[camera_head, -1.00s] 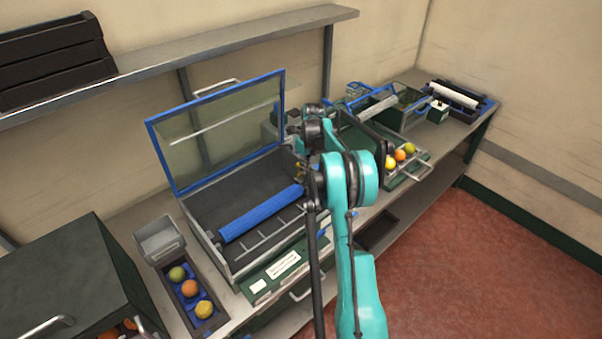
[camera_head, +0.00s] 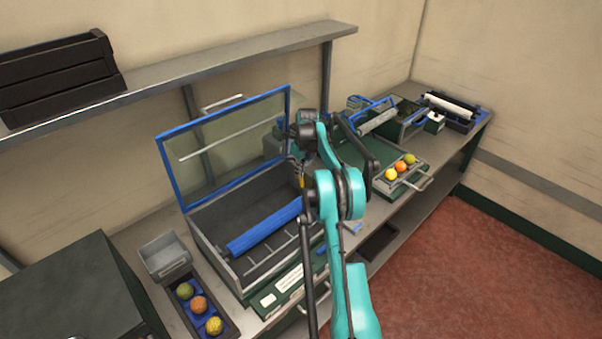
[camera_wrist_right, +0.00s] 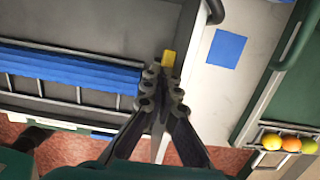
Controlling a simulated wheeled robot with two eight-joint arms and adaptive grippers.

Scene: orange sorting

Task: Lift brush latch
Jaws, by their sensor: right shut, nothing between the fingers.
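The blue brush roller (camera_head: 264,228) lies across the grey open-lidded box (camera_head: 213,248); it also shows in the right wrist view (camera_wrist_right: 70,70). A small yellow piece, seemingly the brush latch (camera_wrist_right: 168,58), is at the box's right side wall, just past the roller's end. My right gripper (camera_wrist_right: 165,82) is shut and empty, its fingertips right by the yellow piece; I cannot tell whether they touch. In the head view my right gripper (camera_head: 300,175) points down over the box's right end, and my arm hides part of that end. My left gripper is not in view.
The blue-framed clear lid (camera_head: 225,140) stands open behind the box. A tray with fruit (camera_head: 412,180) is to the right, another fruit tray (camera_head: 185,308) at the front left beside a small grey bin (camera_head: 165,258). A blue square (camera_wrist_right: 226,49) marks bare bench right of the box.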

